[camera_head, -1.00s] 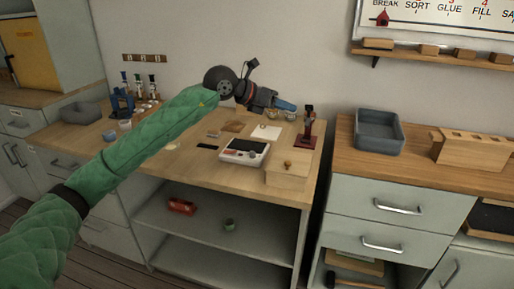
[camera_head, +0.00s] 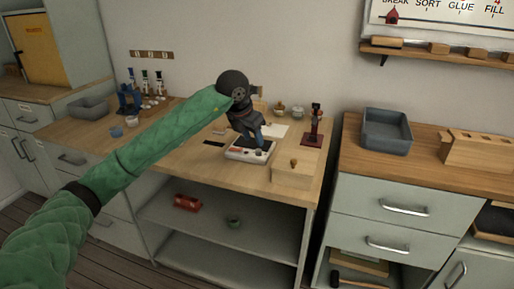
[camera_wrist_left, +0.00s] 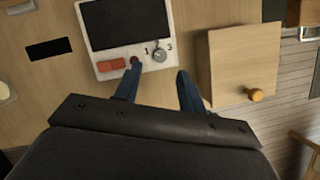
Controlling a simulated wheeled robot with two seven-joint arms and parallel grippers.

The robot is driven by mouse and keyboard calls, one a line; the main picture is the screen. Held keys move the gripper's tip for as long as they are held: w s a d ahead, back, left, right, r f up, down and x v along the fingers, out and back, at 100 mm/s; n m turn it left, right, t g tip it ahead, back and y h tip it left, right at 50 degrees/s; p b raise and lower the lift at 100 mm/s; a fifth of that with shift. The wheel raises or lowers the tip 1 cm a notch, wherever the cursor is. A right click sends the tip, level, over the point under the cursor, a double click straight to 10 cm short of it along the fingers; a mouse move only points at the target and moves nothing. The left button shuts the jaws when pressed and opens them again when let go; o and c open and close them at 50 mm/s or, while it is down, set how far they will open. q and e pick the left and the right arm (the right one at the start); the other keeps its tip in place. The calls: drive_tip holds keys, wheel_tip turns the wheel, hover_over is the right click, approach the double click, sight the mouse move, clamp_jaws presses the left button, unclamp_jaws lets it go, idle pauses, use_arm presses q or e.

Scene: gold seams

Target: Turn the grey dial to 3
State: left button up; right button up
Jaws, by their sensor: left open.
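The grey dial (camera_wrist_left: 160,55) is a small round knob with a pointer on the front strip of a white device (camera_wrist_left: 103,65), between printed numbers 1 and 3. In the left wrist view the dial lies ahead of and between the two blue fingers of my left gripper (camera_wrist_left: 156,80), which is open and apart from it. The device also has a dark screen, an orange-red button (camera_wrist_left: 112,64) and a small dark red knob (camera_wrist_left: 134,60). In the head view my left gripper (camera_head: 258,146) points down over the device (camera_head: 238,155) and hides the dial. My right gripper is not in view.
A wooden box (camera_head: 292,175) with a knob stands right of the device, close to my gripper. A dark red stand (camera_head: 314,130) is behind it. A grey tray (camera_head: 386,133) sits on the right counter. Bare worktop (camera_head: 180,160) lies left of the device.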

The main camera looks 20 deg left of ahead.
sight(258, 150)
use_arm(q)
drive_tip(key=x, duration=0.5)
drive_tip(key=shift+w+f, duration=0.1)
drive_tip(key=shift+f, duration=0.15)
clamp_jaws()
